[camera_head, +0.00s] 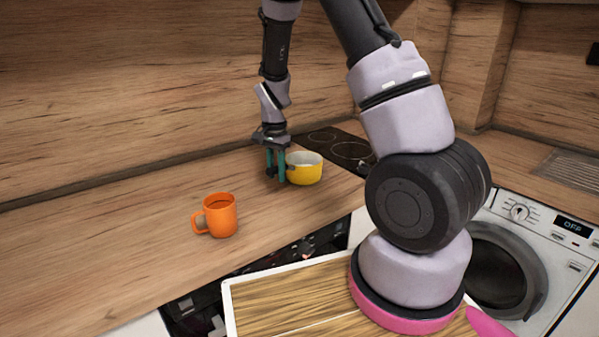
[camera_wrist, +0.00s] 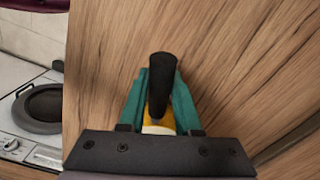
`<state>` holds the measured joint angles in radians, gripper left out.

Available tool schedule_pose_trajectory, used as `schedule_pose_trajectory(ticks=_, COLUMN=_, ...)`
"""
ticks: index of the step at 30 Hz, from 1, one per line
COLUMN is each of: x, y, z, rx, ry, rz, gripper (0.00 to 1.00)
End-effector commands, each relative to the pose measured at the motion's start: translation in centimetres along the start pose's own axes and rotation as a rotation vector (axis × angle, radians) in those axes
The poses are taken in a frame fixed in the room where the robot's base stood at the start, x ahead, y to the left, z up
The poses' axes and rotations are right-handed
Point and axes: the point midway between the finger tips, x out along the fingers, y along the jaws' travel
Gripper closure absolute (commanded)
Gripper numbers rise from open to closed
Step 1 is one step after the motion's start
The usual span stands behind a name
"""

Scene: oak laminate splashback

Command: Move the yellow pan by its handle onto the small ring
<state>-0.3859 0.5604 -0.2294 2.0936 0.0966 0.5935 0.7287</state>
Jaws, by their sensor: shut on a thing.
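The yellow pan (camera_head: 305,169) stands on the wooden counter, just left of the black hob, in the head view. My gripper (camera_head: 276,173) points down at the pan's left side, its teal fingers shut on the pan's handle. In the wrist view, the black handle (camera_wrist: 161,85) lies between the teal fingers of my gripper (camera_wrist: 160,100), with a sliver of yellow pan below it. Most of the pan is hidden there by the gripper body. The hob (camera_head: 345,147) shows several ring outlines, partly hidden behind my arm; a smaller ring (camera_head: 322,137) is at its far left.
An orange mug (camera_head: 220,215) stands on the counter (camera_head: 120,225), nearer the front and left of the pan. A washing machine (camera_head: 530,255) is at the right. The counter between the pan and the hob looks clear.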

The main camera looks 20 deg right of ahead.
Motion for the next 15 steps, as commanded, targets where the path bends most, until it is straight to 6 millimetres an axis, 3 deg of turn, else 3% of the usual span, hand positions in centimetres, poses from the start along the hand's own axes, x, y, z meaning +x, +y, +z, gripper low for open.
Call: schedule_pose_trajectory(ticks=15, x=-2.5, y=-0.1, z=-0.1, rx=-0.001, ry=0.002, rz=-0.003, gripper=1.0)
